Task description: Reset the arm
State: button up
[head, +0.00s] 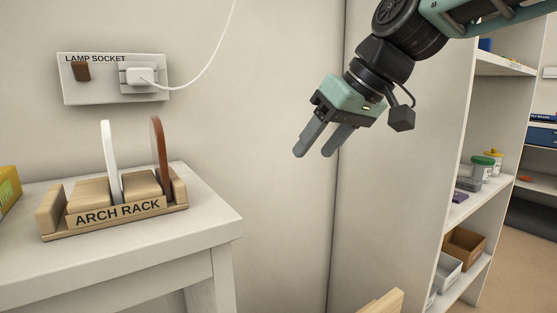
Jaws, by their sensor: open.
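My gripper (313,146) is open and empty. Its two grey fingers point down and to the left in the air, in front of the wall. My arm reaches in from the upper right corner. The gripper is to the right of the white table (222,221) and above its top, apart from everything.
A wooden arch rack (180,203) on the table holds a white arch (109,160) and a brown arch (159,155). A lamp socket panel (108,98) with a plugged-in white cord (213,50) is on the wall. A shelf unit (440,160) stands right.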

jog(key=s+d+f+g+h, duration=0.2)
jog(key=s+d+f+h, duration=0.15)
jog(key=s+f, duration=0.9)
jog(key=s+d+f+g+h, duration=0.2)
jog(key=s+d+f, duration=0.2)
jog(key=s+f, duration=0.85)
notch_tip(320, 180, up, 30)
jog(key=p, duration=2.9)
jog(key=shift+w, duration=0.2)
jog(key=shift+f, duration=0.1)
